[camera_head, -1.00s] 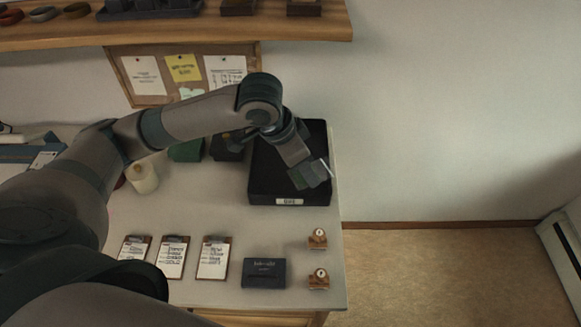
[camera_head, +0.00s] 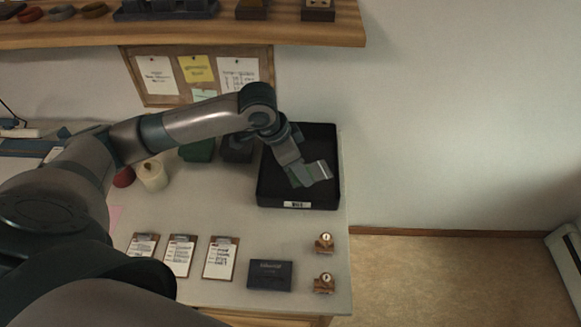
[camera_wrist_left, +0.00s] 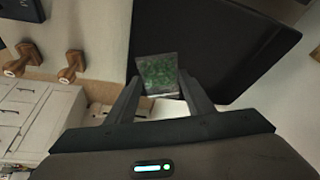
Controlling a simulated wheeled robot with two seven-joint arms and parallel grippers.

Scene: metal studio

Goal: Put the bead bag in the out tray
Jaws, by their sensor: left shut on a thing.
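The bead bag (camera_wrist_left: 158,75), a small clear bag with green beads, is between the fingers of my left gripper (camera_wrist_left: 160,95) in the left wrist view. My left gripper (camera_head: 318,172) is shut on it. In the head view the gripper is over the black out tray (camera_head: 298,205), a shallow tray with a white label on its front wall, at the right end of the desk. The tray also shows in the left wrist view (camera_wrist_left: 225,35). The bag is hard to make out in the head view. My right gripper is not in view.
Two wooden stamps (camera_head: 325,243) and a dark box (camera_head: 270,275) lie in front of the tray. Several clipboards (camera_head: 220,258) are to their left. A cream candle-like roll (camera_head: 153,175) and a green block (camera_head: 197,150) stand left of the tray. A wooden shelf (camera_head: 290,33) hangs above.

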